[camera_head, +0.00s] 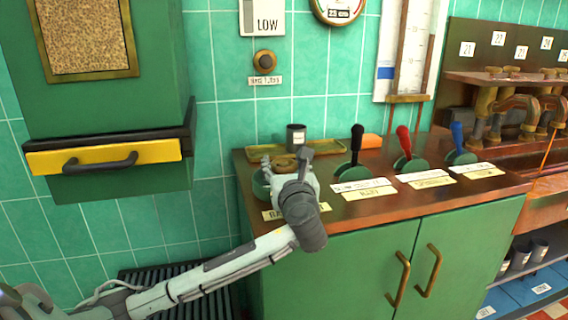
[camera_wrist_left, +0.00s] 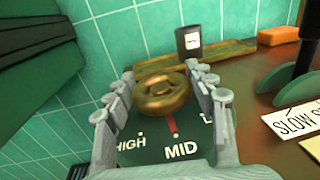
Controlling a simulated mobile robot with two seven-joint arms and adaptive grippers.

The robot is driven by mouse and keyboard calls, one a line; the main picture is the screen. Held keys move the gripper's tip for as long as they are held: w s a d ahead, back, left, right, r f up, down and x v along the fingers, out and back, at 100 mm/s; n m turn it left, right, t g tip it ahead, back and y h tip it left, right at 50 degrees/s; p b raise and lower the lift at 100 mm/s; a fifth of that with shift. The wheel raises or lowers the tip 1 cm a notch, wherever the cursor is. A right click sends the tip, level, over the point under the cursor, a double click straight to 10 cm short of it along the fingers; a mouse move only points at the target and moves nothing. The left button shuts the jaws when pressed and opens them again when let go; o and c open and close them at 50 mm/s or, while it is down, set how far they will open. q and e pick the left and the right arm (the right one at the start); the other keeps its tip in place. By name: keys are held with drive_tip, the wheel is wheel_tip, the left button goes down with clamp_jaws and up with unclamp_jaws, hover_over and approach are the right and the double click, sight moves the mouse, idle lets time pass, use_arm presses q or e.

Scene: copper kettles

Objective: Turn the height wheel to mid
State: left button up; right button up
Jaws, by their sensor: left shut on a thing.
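The height wheel (camera_wrist_left: 145,98) is a brass ring on a dark green plate (camera_wrist_left: 140,153) in the left wrist view. The plate reads HIGH at left and MID in the middle; the label at right is mostly hidden by a finger. A red pointer (camera_wrist_left: 171,124) below the wheel points at MID. My left gripper (camera_wrist_left: 160,72) is shut on the wheel, with a finger on each side. In the head view, my left gripper (camera_head: 286,160) is at the counter's left end, and the wheel (camera_head: 284,163) is partly hidden. My right gripper is out of view.
Right of the gripper stand black (camera_head: 356,145), red (camera_head: 404,142) and blue (camera_head: 457,137) levers on the wooden counter (camera_head: 340,215). Behind the wheel are a dark cup (camera_head: 296,137) and an orange block (camera_head: 371,141). A green box with a yellow drawer (camera_head: 105,156) hangs at left.

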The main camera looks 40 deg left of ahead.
use_arm(q)
drive_tip(key=o, duration=1.2)
drive_tip(key=v, duration=1.2)
drive_tip(key=shift+w, duration=0.1)
drive_tip(key=x, duration=1.2)
drive_tip(key=shift+a, duration=0.1)
